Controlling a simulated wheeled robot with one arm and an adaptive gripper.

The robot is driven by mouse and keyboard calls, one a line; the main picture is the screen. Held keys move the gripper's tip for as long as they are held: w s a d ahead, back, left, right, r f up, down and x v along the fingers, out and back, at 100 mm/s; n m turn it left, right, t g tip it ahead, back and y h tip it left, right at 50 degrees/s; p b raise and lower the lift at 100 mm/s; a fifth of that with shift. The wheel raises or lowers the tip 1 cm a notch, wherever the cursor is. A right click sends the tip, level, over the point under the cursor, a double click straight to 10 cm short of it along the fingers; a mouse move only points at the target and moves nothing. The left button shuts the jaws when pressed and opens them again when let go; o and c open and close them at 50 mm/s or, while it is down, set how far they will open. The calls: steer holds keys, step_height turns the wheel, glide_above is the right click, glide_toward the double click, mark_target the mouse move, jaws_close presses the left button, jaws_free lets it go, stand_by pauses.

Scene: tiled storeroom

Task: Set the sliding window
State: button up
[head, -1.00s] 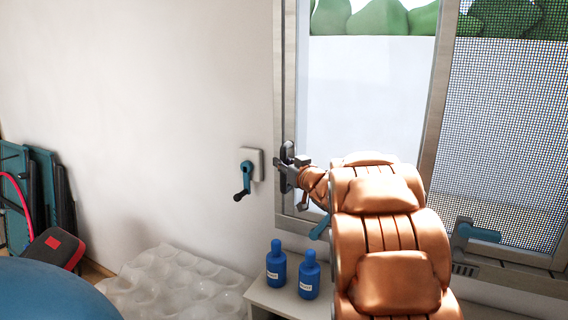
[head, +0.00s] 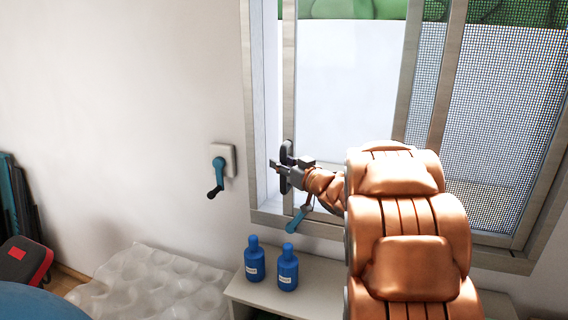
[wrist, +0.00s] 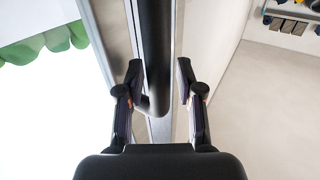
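The sliding window's sash (head: 345,90) is a clear pane in a grey-beige frame. A narrow vertical gap shows between its left stile (head: 289,75) and the outer window frame (head: 257,190). A dark upright handle (head: 287,165) sits on that stile. It also shows in the wrist view (wrist: 157,45), running between my fingers. My gripper (wrist: 160,80) is at the handle, with one finger on each side. The fingers look spread, with a slight gap at the right finger; contact on the left is unclear. In the head view my gripper (head: 283,172) is small and partly merges with the handle.
A teal crank on a white box (head: 219,172) is on the wall to the left. Two blue bottles (head: 253,260) (head: 287,268) stand on a low shelf (head: 325,285) below the window. Bubbly white padding (head: 150,285) lies left of it. A mesh screen (head: 500,120) covers the right side.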

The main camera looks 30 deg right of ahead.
steer(key=shift+o, duration=0.5)
steer(key=shift+s+d, duration=0.1)
steer(key=shift+s, duration=0.35)
steer(key=s+d, duration=0.1)
steer(key=s, duration=1)
steer(key=shift+d, duration=0.15)
